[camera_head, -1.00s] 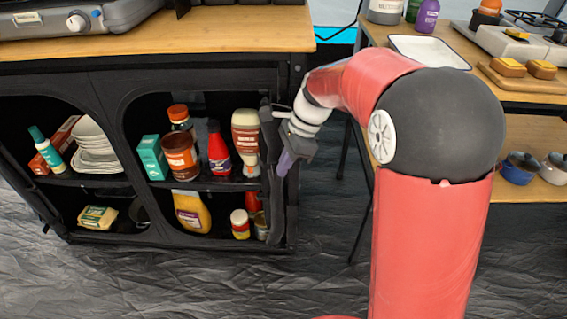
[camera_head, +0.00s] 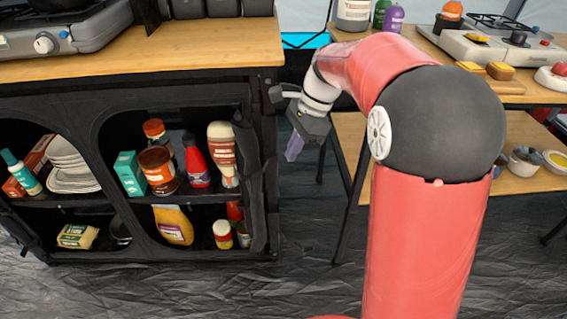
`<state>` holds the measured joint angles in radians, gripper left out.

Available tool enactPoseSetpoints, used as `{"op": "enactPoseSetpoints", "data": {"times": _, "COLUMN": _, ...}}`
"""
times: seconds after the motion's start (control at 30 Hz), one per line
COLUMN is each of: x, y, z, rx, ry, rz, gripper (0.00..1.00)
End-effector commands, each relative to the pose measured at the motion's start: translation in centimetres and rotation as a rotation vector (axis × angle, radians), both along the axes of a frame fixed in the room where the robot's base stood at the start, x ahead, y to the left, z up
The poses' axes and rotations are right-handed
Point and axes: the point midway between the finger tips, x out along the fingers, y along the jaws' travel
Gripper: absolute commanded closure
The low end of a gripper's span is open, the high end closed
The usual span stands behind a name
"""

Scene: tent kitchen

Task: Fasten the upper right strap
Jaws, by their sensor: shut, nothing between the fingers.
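The black fabric cabinet (camera_head: 187,102) stands on the left with its compartments open. A dark rolled cloth flap (camera_head: 256,190) hangs along the right edge of the right-hand opening. The upper right strap cannot be picked out against the black cloth, so I cannot tell if it is fastened. My gripper (camera_head: 294,150) with purple fingertips is just right of the cabinet's upper right corner, pointing down. It is shut and empty, and appears apart from the flap.
The cabinet's wooden top (camera_head: 130,58) carries a stove (camera_head: 60,32). Bottles and jars, such as a red bottle (camera_head: 196,165), fill the shelves near the flap. A wooden table (camera_head: 345,135) stands behind my arm at right. Dark floor between cabinet and table is clear.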

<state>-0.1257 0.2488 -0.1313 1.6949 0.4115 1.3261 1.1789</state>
Motion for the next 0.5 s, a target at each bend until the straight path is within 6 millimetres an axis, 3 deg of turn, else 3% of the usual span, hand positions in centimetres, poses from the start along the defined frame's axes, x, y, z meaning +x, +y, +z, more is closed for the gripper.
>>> {"op": "enactPoseSetpoints", "data": {"times": 0.13, "x": 0.1, "y": -0.7, "z": 1.7, "rx": 0.0, "ry": -0.001, "rz": 0.0, "gripper": 1.0}}
{"op": "enactPoseSetpoints", "data": {"times": 0.27, "x": 0.1, "y": -0.1, "z": 1.7, "rx": -0.01, "ry": -0.023, "rz": 0.075, "gripper": 0.83}}
{"op": "enactPoseSetpoints", "data": {"times": 0.33, "x": 0.1, "y": 1.2, "z": 0.9, "rx": -0.034, "ry": -0.068, "rz": 0.231, "gripper": 0.74}}
{"op": "enactPoseSetpoints", "data": {"times": 0.5, "x": -0.6, "y": 5.9, "z": -0.5, "rx": -0.122, "ry": -0.225, "rz": 0.83, "gripper": 0.73}}
